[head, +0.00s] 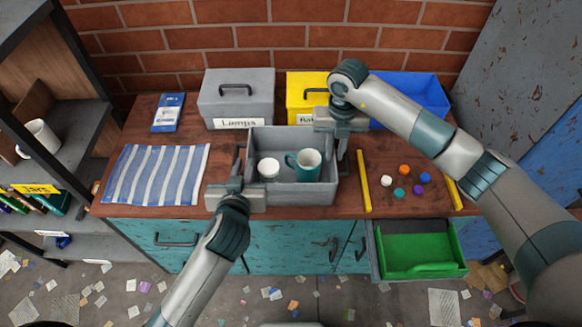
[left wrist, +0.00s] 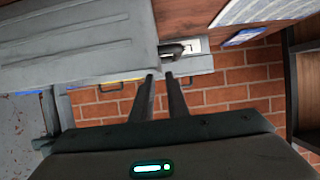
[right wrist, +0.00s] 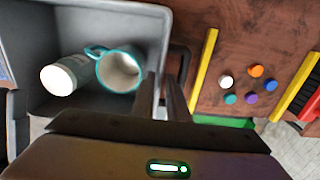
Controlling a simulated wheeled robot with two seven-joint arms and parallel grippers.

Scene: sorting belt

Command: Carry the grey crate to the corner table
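The grey crate (head: 290,194) stands upright at the front middle of the wooden table, a black handle at each end. It holds a teal mug (head: 309,165) and a white-topped container (head: 268,168), which also shows in the right wrist view (right wrist: 58,80). My left gripper (head: 239,172) is at the crate's left handle, fingers close together, apparently on it. My right gripper (head: 343,150) points down at the right handle (right wrist: 182,55), its fingers nearly together on the bar. The exact contacts are partly hidden. No corner table can be made out.
A grey Lamps box (head: 237,98), a yellow box (head: 303,88) and a blue bin (head: 421,94) stand behind. A striped cloth (head: 157,174) lies left. Yellow strips (head: 363,181) and several coloured discs lie right. A green-lined drawer (head: 413,248) is open below. Scraps litter the floor.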

